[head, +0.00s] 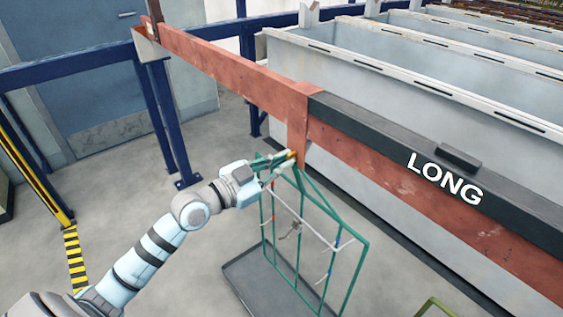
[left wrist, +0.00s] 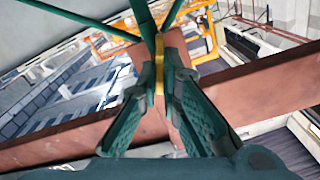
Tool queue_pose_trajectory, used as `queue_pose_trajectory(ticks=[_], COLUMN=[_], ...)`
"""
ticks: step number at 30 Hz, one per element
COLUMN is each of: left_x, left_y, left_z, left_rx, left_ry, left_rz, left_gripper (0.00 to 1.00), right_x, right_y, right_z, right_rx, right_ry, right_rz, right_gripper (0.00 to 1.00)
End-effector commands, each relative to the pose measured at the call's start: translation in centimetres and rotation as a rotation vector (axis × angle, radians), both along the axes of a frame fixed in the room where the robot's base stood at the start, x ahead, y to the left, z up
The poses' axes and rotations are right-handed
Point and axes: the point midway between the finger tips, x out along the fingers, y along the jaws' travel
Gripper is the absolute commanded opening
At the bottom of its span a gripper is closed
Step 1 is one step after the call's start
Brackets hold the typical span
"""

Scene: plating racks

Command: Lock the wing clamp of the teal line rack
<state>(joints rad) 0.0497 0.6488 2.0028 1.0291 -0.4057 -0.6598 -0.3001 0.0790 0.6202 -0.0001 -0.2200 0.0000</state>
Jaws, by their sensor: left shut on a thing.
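The teal rack (head: 347,270), a wire frame with a peaked top, stands upright below a reddish-brown bar (head: 345,147). Its top is by the bar's downward tab (head: 298,143). A small yellow-orange clamp piece (head: 292,155) is at the rack's peak; it shows as a narrow yellow strip in the left wrist view (left wrist: 159,72). My left gripper (head: 284,163) is at the peak, shut on this yellow clamp, with its dark green fingers (left wrist: 163,75) on either side. The fingers hide part of the clamp, and I cannot tell its exact angle. My right gripper is not in view.
A dark tray (head: 250,284) lies on the floor under the rack. Long grey tanks (head: 365,85) fill the right, behind a dark cover marked LONG (head: 385,147). Blue posts (head: 160,110) stand behind my arm.

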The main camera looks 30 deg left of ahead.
Motion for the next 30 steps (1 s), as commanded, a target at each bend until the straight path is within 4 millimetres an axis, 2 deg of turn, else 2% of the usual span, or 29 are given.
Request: queue_pose_trajectory(ticks=[15,30], left_x=[0.06,0.07], left_y=[0.18,0.19], left_z=[0.01,-0.04], left_rx=[-0.3,-0.353], left_ry=[0.129,0.152], left_rz=[0.001,0.001], left_gripper=[0.0,0.0], right_x=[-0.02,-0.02], right_y=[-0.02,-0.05], right_z=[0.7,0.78], right_rx=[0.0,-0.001], right_ry=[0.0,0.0], right_rz=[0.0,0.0], right_gripper=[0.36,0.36])
